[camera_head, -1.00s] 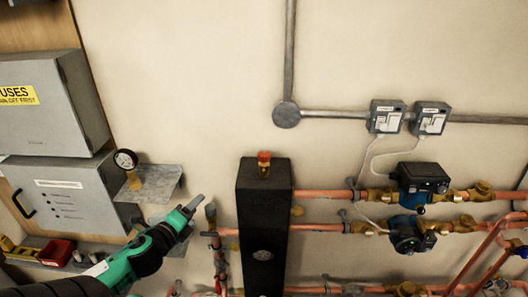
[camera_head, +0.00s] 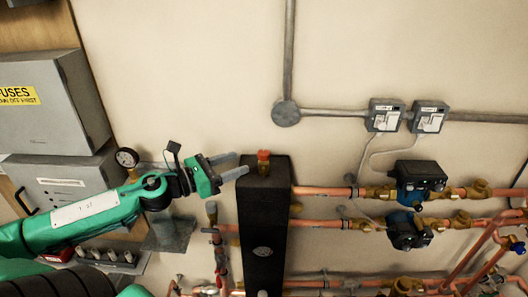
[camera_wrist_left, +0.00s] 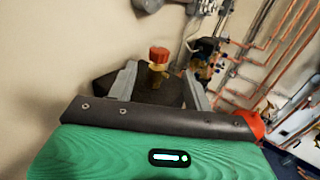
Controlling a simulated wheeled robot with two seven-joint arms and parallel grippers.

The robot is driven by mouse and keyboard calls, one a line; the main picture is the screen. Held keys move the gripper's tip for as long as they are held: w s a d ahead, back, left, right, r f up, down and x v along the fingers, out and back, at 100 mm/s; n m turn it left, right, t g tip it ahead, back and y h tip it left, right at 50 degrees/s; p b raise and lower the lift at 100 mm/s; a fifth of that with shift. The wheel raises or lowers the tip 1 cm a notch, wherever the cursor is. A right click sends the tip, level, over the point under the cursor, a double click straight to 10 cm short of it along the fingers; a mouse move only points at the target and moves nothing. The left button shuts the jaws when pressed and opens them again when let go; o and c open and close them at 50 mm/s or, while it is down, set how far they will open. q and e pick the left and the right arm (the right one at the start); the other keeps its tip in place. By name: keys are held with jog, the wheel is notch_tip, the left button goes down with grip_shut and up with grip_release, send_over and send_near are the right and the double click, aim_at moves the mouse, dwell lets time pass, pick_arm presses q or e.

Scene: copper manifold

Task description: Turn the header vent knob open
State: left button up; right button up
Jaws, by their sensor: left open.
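The header vent knob (camera_head: 263,155) is a small orange-red cap on a brass stem, on top of the tall black header (camera_head: 264,225). My left gripper (camera_head: 240,165) is open just left of the knob, its fingers pointing right toward it. In the left wrist view the knob (camera_wrist_left: 159,55) appears between the two grey fingertips (camera_wrist_left: 157,84), a little beyond them, with no contact visible. The black header top (camera_wrist_left: 150,90) lies below it. My right gripper is not in view.
Copper pipes (camera_head: 320,191) with pumps (camera_head: 418,182) run right of the header. A pressure gauge (camera_head: 127,158) and grey boxes (camera_head: 50,110) stand at left, behind my arm. The wall above the header is clear.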

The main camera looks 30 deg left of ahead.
aim_at(264, 152)
pick_arm(q)
jog(key=shift+p+x, duration=0.3)
jog(key=shift+x, duration=1.55)
jog(key=shift+p+x, duration=0.75)
jog(key=shift+x, duration=0.65)
jog(key=shift+w+d+r+p, duration=0.15)
jog(key=shift+w+p, duration=0.25)
jog(key=shift+w, duration=0.15)
jog(key=shift+p+x, duration=0.5)
jog(key=shift+x, duration=0.4)
jog(key=shift+c, duration=0.2)
jog(key=c, duration=0.9)
